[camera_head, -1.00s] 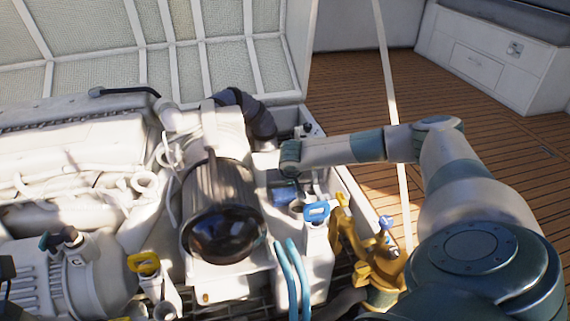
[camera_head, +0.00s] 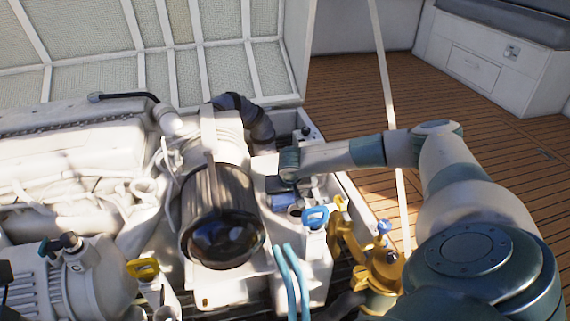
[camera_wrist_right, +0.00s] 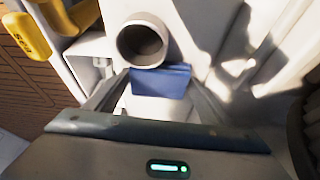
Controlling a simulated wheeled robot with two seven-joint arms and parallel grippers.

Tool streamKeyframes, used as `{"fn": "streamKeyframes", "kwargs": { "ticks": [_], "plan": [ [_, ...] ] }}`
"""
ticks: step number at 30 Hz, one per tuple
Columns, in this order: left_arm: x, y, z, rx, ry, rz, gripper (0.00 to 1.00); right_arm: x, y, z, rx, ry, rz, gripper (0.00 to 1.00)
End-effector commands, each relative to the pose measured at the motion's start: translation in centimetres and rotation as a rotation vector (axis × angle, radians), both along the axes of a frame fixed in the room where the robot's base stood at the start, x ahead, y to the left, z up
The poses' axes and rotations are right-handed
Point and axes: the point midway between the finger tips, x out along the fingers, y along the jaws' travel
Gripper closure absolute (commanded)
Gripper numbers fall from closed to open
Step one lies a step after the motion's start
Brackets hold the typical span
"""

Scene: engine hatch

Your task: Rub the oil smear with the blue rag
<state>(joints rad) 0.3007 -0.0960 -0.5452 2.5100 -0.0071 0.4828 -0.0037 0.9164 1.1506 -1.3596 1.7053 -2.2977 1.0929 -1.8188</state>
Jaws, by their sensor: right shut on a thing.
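The blue rag (camera_head: 283,201) is in the right gripper, low over the white engine housing, right of the dark ribbed cylinder. In the right wrist view the rag (camera_wrist_right: 160,82) sits between the fingertips of my right gripper (camera_wrist_right: 158,88), just below a white pipe mouth. The gripper is shut on it. Whether the rag touches the surface below cannot be told. I cannot make out the oil smear; the arm and rag may hide it. My left gripper is not in view.
The ribbed cylinder (camera_head: 222,215) stands close left of the gripper. A black corrugated hose (camera_head: 258,125) lies behind. Wooden deck (camera_head: 340,100) is open beyond the hatch edge.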

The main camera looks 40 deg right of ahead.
Motion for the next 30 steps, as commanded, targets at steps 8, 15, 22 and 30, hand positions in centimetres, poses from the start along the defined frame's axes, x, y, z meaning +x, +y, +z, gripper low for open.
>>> {"fn": "streamKeyframes", "kwargs": {
  "ticks": [8, 15, 22, 30],
  "plan": [
    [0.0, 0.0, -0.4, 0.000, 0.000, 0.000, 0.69, 1.1, -0.8, -0.3, -0.001, 0.009, -0.002, 0.46],
    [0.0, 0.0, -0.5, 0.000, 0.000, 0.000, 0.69, 2.3, -1.4, 0.0, 0.000, 0.005, -0.001, 0.46],
    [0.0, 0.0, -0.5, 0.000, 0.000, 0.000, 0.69, 2.4, -1.4, 0.1, 0.000, 0.002, -0.002, 0.46],
    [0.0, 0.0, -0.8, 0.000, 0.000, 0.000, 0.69, 3.0, -1.7, 0.0, -0.001, 0.001, -0.003, 0.46]
  ]
}}
